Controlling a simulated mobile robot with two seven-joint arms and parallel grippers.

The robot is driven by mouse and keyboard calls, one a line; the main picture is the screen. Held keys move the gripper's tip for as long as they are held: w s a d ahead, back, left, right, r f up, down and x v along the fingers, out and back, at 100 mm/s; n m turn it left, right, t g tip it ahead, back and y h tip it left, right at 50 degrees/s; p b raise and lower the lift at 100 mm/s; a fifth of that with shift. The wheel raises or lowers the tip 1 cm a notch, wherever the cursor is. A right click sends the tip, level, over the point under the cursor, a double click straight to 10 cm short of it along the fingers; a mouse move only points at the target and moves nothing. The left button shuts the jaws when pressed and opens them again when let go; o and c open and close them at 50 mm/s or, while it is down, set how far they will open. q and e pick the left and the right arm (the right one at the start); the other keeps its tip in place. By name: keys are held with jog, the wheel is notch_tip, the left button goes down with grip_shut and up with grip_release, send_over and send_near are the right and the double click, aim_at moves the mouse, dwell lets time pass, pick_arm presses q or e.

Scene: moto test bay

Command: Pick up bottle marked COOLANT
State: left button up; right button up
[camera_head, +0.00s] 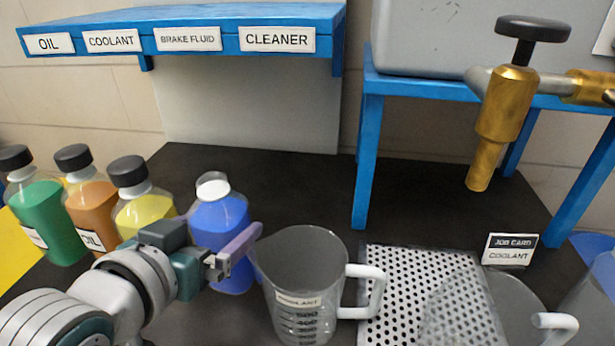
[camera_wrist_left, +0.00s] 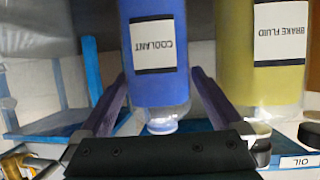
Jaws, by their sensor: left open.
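The blue bottle (camera_head: 217,216) with a white cap stands on the dark bench at the right end of a row of bottles. In the left wrist view the blue bottle (camera_wrist_left: 155,80) appears upside down, with its COOLANT label facing the camera. My left gripper (camera_head: 228,226) is open in front of the bottle, at its upper body. In the wrist view its two purple fingers lie one on each side of the bottle; I cannot tell whether they touch it. My right gripper is not in view.
A yellow BRAKE FLUID bottle (camera_head: 144,208) stands close left, then orange (camera_head: 92,208) and green (camera_head: 48,220) bottles. A clear jug (camera_head: 300,265) stands close right. Beyond are a perforated tray (camera_head: 385,290), another clear jug (camera_head: 520,300) and a brass tap (camera_head: 503,110). A blue labelled shelf (camera_head: 190,15) overhangs behind.

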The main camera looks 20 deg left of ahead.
pick_arm(q)
jog(key=x, duration=0.4)
jog(key=shift+w+d+f+b, duration=0.1)
jog(key=shift+w+b, duration=0.05)
jog(key=shift+b, duration=0.2)
jog(key=shift+c, duration=0.4)
grip_shut()
